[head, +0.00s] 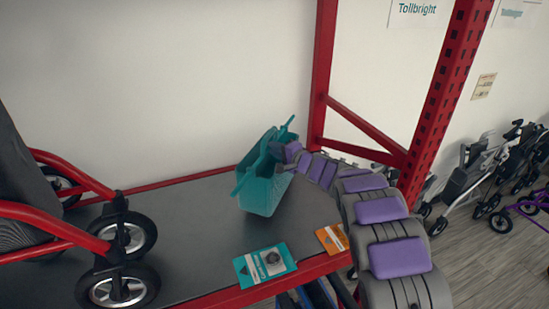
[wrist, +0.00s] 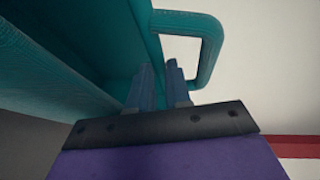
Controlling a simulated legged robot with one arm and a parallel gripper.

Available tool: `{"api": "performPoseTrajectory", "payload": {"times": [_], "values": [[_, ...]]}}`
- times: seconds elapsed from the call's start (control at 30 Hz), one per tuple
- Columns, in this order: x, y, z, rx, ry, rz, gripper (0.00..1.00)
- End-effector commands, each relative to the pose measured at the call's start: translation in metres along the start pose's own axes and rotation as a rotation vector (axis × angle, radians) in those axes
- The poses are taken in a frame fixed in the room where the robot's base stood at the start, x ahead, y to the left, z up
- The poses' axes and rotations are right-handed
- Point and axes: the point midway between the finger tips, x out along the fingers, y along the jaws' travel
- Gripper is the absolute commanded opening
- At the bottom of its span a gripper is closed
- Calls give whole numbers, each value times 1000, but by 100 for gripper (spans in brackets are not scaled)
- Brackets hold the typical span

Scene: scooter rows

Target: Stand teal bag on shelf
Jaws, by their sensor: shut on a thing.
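The teal bag (head: 262,187) is an open-topped bag with handles, in the middle of the head view. It is tilted a little and is at the dark grey shelf (head: 190,225); I cannot tell whether its base touches the surface. My gripper (head: 277,150) reaches in from the right and is shut on the bag's upper rim. In the wrist view the fingers (wrist: 160,88) close on the teal wall (wrist: 95,45), with a loop handle (wrist: 208,45) just to the right.
A red-framed wheeled walker (head: 85,215) stands on the shelf at left. A teal card (head: 265,265) and an orange card (head: 332,238) are at the shelf's front edge. A red upright (head: 445,90) rises at right. Shelf between walker and bag is clear.

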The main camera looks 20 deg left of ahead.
Motion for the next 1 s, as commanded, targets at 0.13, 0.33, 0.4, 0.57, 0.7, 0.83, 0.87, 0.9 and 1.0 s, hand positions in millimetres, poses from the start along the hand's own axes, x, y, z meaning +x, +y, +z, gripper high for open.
{"api": "performPoseTrajectory", "payload": {"times": [0.13,0.33,0.4,0.57,0.7,0.83,0.87,0.9,1.0], "values": [[7,0,-4,0,2,0,0],[13,16,-1,-1,2,4,0],[14,26,0,0,2,4,0],[16,37,1,-2,1,3,0],[14,36,0,-2,1,2,0],[13,36,-1,-1,1,3,29],[14,36,-1,-1,1,3,32],[14,37,-1,0,1,3,36],[15,38,-1,0,1,5,44]]}}
